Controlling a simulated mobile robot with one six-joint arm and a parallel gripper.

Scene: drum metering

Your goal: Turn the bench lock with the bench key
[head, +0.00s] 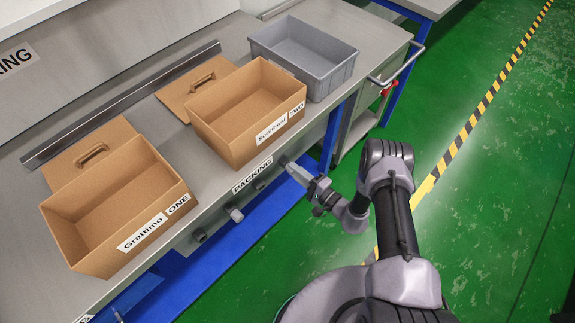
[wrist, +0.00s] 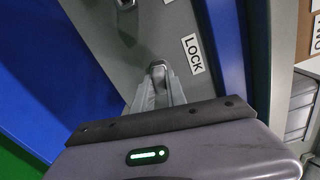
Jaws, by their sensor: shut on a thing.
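My gripper (head: 287,164) reaches to the front panel of the packing bench, just right of the PACKING label. In the wrist view its two fingers (wrist: 158,82) are closed on a small grey metal piece, which looks like the bow of the bench key (wrist: 158,67). That piece sits against the grey panel, beside a white LOCK label (wrist: 193,54). The bench lock itself is hidden behind the key and fingertips. I cannot tell how deep the key sits or how far it is turned.
Several knobs, one of them here (head: 235,213), stick out of the bench front to the left. Two open cardboard boxes (head: 115,205) (head: 245,108) and a grey bin (head: 303,55) stand on the bench (head: 215,195). Green floor (head: 490,190) is clear to the right.

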